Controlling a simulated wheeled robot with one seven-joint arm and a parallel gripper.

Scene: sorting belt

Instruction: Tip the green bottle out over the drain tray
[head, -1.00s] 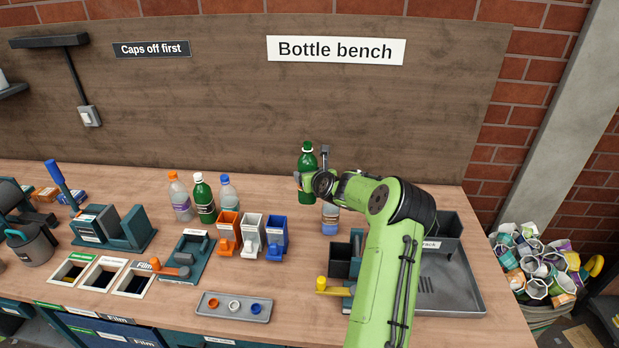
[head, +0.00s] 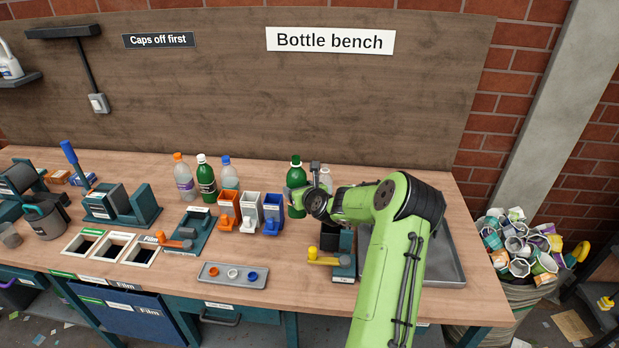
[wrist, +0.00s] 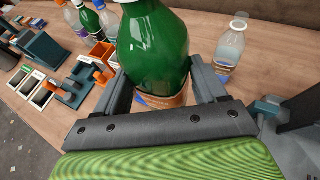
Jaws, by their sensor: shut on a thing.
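The green bottle (head: 295,174) is upright in my gripper (head: 303,198), left of my arm in the head view. In the wrist view the bottle (wrist: 152,45) stands between the two fingers (wrist: 160,88), which are shut on its sides just above an orange-brown label. Its top is cut off in the wrist view. The grey drain tray (head: 452,272) lies at the right end of the bench, partly hidden behind my arm. The bottle is left of the tray, not over it.
A clear bottle (wrist: 229,52) stands just right of the held bottle. Another green bottle (head: 206,180) with a white cap stands at the back left between two others. Orange, white and blue bins (head: 249,211), a cap tray (head: 231,275) and a yellow-handled fixture (head: 343,263) occupy the front.

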